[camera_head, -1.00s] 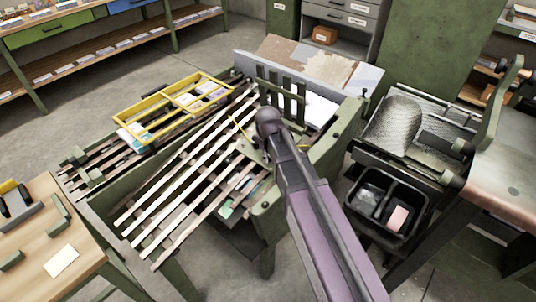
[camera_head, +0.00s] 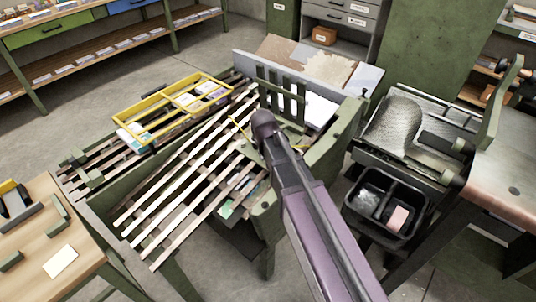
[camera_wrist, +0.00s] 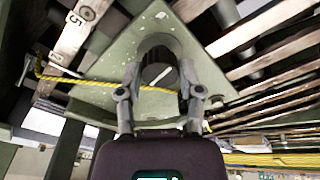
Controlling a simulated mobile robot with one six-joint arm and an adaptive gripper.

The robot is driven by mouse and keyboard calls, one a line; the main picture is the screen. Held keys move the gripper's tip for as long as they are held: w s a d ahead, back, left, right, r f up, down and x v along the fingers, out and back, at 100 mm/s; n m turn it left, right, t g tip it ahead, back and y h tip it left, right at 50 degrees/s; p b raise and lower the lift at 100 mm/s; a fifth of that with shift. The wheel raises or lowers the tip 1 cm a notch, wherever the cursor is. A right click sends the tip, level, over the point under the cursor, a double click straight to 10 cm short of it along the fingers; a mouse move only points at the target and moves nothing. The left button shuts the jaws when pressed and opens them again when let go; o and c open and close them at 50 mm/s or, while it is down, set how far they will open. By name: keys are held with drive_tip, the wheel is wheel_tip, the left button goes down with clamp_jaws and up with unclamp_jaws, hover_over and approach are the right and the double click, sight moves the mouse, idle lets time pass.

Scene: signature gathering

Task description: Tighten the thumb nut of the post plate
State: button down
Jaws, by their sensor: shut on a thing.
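In the wrist view, the thumb nut (camera_wrist: 159,73) is a dark round knob with a pale line on its face. It sits on the green, roughly triangular post plate (camera_wrist: 112,70). My gripper (camera_wrist: 158,88) is shut on the thumb nut, one finger on each side of it. A yellow cord (camera_wrist: 75,79) runs across the plate and passes by the fingers. In the head view, my arm hides the nut and my fingertips; only the arm's end shows over the slatted machine.
In the head view, pale slats (camera_head: 185,180) fan out left of my arm, with a yellow frame (camera_head: 172,105) beyond them. A green upright rack (camera_head: 280,98) stands just behind my arm. A black two-part bin (camera_head: 387,203) is at right, and a wooden table (camera_head: 35,238) at lower left.

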drive_tip(key=shift+m, duration=1.1)
drive_tip(key=shift+c, duration=1.3)
unclamp_jaws()
drive_tip(key=shift+n, duration=0.4)
